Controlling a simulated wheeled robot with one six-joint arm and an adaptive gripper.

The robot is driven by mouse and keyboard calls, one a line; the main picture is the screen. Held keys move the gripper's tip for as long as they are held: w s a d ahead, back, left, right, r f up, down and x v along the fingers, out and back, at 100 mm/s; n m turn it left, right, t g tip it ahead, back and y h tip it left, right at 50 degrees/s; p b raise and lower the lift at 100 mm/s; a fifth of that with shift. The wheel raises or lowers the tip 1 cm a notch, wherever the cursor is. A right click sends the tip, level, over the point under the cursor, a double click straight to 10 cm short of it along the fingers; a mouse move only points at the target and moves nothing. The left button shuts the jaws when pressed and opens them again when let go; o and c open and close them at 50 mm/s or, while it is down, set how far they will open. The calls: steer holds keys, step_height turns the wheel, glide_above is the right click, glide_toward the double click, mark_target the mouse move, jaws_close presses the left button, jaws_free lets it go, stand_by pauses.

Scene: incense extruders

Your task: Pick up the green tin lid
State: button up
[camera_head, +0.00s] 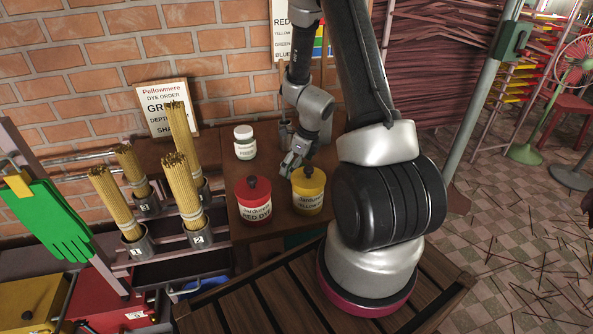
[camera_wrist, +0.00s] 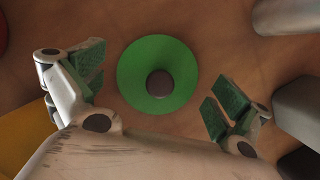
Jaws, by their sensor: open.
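The green tin lid (camera_wrist: 180,72) shows in the wrist view as a round green disc with a dark grey knob at its middle, seen from above. In the head view my gripper (camera_head: 292,166) hangs low over the wooden table, behind the yellow dye tin. I cannot make out the green lid there; my arm and gripper cover that area.
The yellow dye tin (camera_head: 308,197) and the red dye tin (camera_head: 254,205) stand close in front of my gripper. A white-lidded jar (camera_head: 244,148) is to its left. Bundles of sticks in metal cups (camera_head: 138,243) stand further left. A brick wall closes the back.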

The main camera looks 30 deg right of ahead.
steer(key=c, duration=1.1)
